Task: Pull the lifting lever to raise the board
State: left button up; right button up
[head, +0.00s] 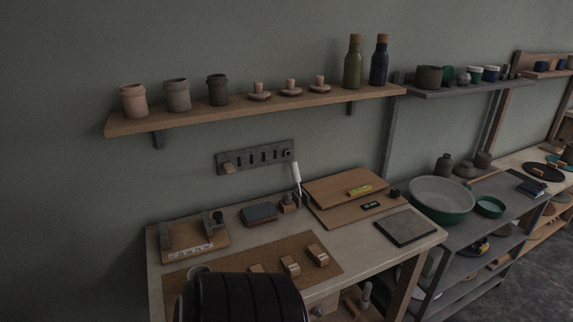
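The wooden board (330,186) lies at the back right of the workbench, above a second wooden panel (340,213). A yellow level-like item (360,190) rests on the board. A lever with a white handle (296,171) stands nearly upright at the board's left edge, its lower end beside a small block. A small dark display (371,205) is at the panel's front right. Neither gripper shows. A dark ribbed form at the bottom centre, which may be part of my arm, hides the bench's front left.
The bench holds a cork mat (220,274) with several small wooden pieces, a dark tray (259,214), a wooden fixture (194,242) and a grey square plate (405,227). A shelf (270,106) with pots and bottles hangs above. A large bowl (441,204) stands on the rack at right.

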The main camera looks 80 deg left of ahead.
aim_at(295, 174)
jog(key=k+j+u, duration=0.75)
jog(key=k+j, duration=0.05)
jog(key=j, duration=0.05)
